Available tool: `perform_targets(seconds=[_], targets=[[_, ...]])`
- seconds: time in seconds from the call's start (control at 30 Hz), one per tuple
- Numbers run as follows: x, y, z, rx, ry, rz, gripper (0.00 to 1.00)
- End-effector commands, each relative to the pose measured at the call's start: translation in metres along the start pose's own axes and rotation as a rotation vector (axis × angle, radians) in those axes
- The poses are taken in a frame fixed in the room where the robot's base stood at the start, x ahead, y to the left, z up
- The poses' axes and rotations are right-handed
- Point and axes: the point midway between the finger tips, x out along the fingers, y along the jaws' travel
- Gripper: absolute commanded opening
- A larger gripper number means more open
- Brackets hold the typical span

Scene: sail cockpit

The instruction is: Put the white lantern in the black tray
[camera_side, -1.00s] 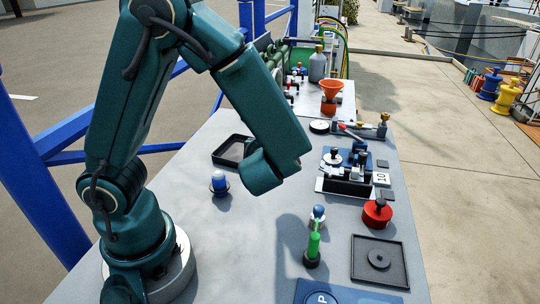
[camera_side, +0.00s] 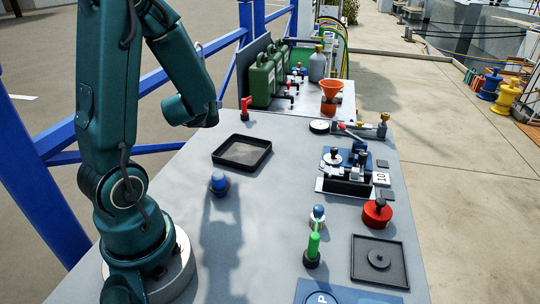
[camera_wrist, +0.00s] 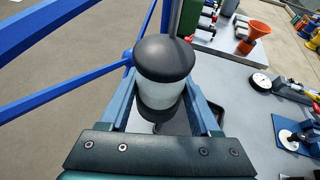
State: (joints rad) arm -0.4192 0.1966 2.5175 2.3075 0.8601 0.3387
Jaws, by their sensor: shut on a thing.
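The white lantern (camera_wrist: 160,94), a pale cylinder with a rounded black cap, is between the two blue fingers of my gripper (camera_wrist: 161,76) in the wrist view. My gripper is shut on it. In the side view, my wrist link hides the gripper and most or all of the lantern, up above the table's left edge. An empty square black tray (camera_side: 262,164) lies flat on the grey table, to the right of and below my wrist in that view. In the wrist view, a dark edge of it (camera_wrist: 217,110) shows beside the right finger.
A blue-topped piece (camera_side: 219,183) stands in front of the tray. A red-handled valve (camera_side: 246,106) and green cans (camera_side: 262,82) stand behind it. A second black tray (camera_side: 360,275) holding a round part lies at the front right. Blue rails (camera_side: 60,130) run along the left.

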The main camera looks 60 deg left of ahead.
Motion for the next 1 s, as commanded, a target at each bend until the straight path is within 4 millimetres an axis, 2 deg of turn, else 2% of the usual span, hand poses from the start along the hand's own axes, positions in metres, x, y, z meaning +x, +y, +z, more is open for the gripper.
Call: perform_targets(seconds=[0.03,0.1,0.27,0.37,0.8,1.0], targets=[[0.001,0.013,0.003,-0.015,-0.003,0.034,0.00],[0.002,0.024,0.004,-0.028,-0.002,0.066,0.00],[0.005,0.031,0.003,-0.039,0.002,0.097,0.00],[0.009,0.020,-0.003,-0.037,0.003,0.096,0.00],[0.037,-0.056,-0.041,-0.038,0.000,0.096,0.00],[0.045,-0.077,-0.052,-0.039,-0.001,0.098,0.00]])
